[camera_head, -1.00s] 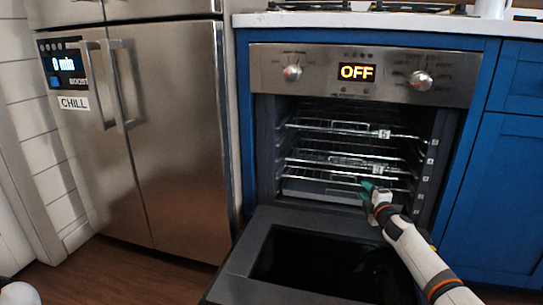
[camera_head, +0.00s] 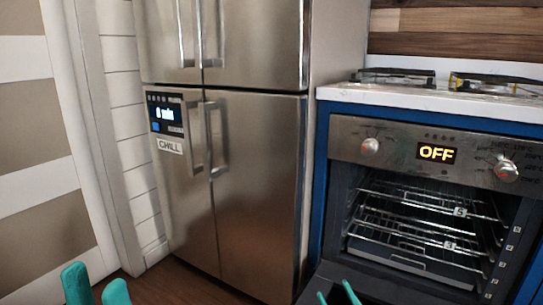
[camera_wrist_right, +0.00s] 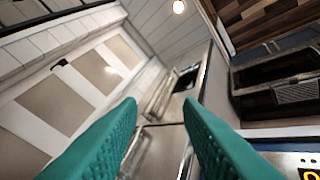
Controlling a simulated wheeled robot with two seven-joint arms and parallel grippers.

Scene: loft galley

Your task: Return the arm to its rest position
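My left gripper (camera_head: 96,288) shows at the bottom left of the head view. Its two teal fingertips stand apart, with nothing seen between them. My right gripper (camera_head: 338,293) shows only as teal fingertips at the bottom edge, in front of the oven. In the right wrist view its fingers (camera_wrist_right: 160,120) are spread, with nothing held between them. The oven (camera_head: 425,215) is open and its display reads OFF. Both arms are otherwise out of the head view.
The oven's lowered door (camera_head: 365,284) juts out at the bottom right. A steel fridge (camera_head: 255,180) stands shut left of the oven. Gas burners (camera_head: 395,78) sit on the white counter (camera_head: 400,96). Wood floor (camera_head: 170,290) shows in front of the fridge.

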